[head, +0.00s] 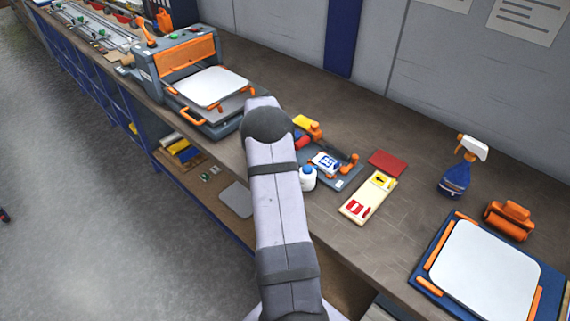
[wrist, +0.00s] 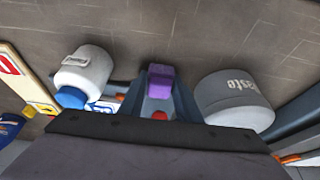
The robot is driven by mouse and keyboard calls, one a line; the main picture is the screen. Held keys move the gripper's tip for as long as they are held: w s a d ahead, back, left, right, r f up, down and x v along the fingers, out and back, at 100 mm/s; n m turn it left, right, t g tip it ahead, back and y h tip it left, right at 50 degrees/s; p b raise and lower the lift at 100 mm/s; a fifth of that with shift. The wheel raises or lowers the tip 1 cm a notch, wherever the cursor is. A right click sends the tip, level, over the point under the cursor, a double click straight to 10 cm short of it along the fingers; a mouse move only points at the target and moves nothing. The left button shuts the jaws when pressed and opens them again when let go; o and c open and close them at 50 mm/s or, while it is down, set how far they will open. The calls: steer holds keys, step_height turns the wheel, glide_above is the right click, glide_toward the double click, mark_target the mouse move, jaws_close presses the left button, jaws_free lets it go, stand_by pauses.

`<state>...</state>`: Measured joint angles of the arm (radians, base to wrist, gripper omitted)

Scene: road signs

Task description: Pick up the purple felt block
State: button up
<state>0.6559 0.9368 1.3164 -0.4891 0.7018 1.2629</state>
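The purple felt block (wrist: 159,77) is small and shows in the middle of the wrist view, straight ahead of my gripper (wrist: 160,92). Grey finger-like shapes flank the space just in front of the block. I cannot tell whether they touch it or how far apart they are. A small red thing (wrist: 160,115) shows between them, close to the dark gripper body. In the head view my own arm covers the gripper, and I do not see the purple block there.
A white bottle with a blue cap (wrist: 84,72) stands left of the block, and a grey lettered cylinder (wrist: 238,102) stands right. In the head view, a printing press (head: 185,65), signs (head: 368,197), a spray bottle (head: 460,170) and an orange-edged platen (head: 485,270) occupy the bench.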

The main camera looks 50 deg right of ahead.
steer(key=shift+r, duration=0.1)
step_height(320, 180, up, 10)
steer(key=b, duration=0.3)
stand_by(0.4)
steer(key=o, duration=0.3)
steer(key=shift+c, duration=1)
steer(key=shift+a, duration=0.1)
